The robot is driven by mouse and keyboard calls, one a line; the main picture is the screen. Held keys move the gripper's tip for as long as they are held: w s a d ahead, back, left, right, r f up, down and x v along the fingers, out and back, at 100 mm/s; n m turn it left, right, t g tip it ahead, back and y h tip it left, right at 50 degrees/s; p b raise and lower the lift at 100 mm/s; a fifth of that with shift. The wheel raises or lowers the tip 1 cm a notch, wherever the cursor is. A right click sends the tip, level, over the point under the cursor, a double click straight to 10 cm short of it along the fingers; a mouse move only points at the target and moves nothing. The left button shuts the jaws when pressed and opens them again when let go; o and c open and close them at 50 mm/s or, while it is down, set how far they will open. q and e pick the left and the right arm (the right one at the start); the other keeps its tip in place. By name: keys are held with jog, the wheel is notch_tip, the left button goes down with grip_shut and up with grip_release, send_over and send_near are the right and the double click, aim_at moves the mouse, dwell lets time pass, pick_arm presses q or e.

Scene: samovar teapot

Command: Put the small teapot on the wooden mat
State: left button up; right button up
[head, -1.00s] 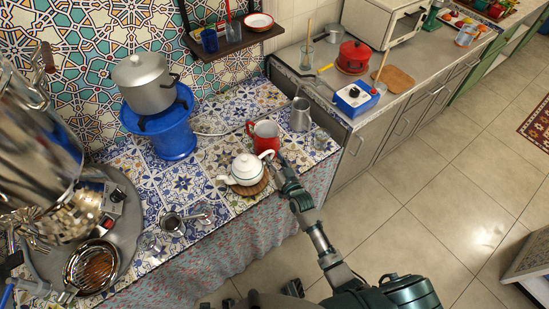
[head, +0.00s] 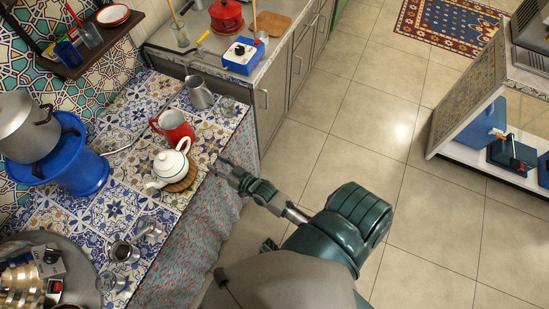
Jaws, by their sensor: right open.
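The small white teapot (head: 169,163) stands upright on the tiled counter, with its handle side toward the upper right and its spout toward the lower left. The round wooden mat (head: 188,181) shows under its lower right side. The teapot appears to rest on the mat; its base hides much of the mat. My right gripper (head: 220,167) is open and empty, to the right of the teapot and apart from it, near the counter's front edge. My left gripper is not in view.
A red mug (head: 174,127) stands just behind the teapot, with a metal jug (head: 199,92) beyond it. A blue stand (head: 72,165) with a metal pot is on the left. A small metal pot (head: 124,252) is nearer. Open floor lies to the right.

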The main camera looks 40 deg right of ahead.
jog(key=s+f+g, duration=0.4)
jog(key=s+f, duration=0.1)
jog(key=f, duration=0.8)
jog(key=s+d+f+n+g+h, duration=0.2)
jog(key=s+f+g, duration=0.9)
jog(key=s+f, duration=1.1)
jog(key=s, duration=0.4)
jog(key=shift+d+f+h, duration=0.3)
jog(key=shift+f+h, duration=0.1)
